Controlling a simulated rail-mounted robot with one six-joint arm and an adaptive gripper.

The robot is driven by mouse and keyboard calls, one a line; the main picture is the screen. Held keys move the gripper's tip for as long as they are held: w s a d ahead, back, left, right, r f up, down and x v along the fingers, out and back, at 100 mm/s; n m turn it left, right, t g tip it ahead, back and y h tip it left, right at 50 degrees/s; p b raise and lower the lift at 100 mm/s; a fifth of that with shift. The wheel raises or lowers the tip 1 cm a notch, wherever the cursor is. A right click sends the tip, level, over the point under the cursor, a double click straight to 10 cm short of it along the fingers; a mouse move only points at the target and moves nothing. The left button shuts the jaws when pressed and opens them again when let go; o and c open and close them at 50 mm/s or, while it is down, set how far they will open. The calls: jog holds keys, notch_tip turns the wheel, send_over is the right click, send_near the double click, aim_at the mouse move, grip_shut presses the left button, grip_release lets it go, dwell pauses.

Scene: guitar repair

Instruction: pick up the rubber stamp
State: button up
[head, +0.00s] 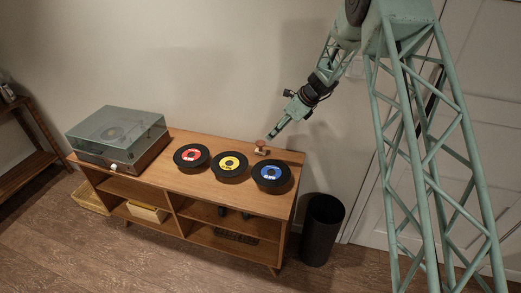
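A small rubber stamp (261,147) with a light wooden body stands near the back edge of the wooden cabinet top, behind the yellow and blue records. My gripper (271,137) reaches down from the upper right, its tip close above and slightly right of the stamp. A gap or contact between the tip and the stamp is too small to make out. The fingers are too small in this view to show whether they are open or shut.
Records with a red (191,156), a yellow (229,164) and a blue label (271,174) lie in front of the stamp. A covered turntable (118,137) stands at the left. A dark bin (321,230) stands right of the cabinet (291,156). The wall is close behind.

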aim_at(263, 143)
jog(key=shift+f, duration=0.1)
jog(key=shift+b+x, duration=0.7)
jog(key=shift+x, duration=3.5)
jog(key=shift+b+x, duration=0.7)
jog(key=shift+x, duration=1.9)
jog(key=shift+a, duration=0.1)
jog(key=c, duration=0.9)
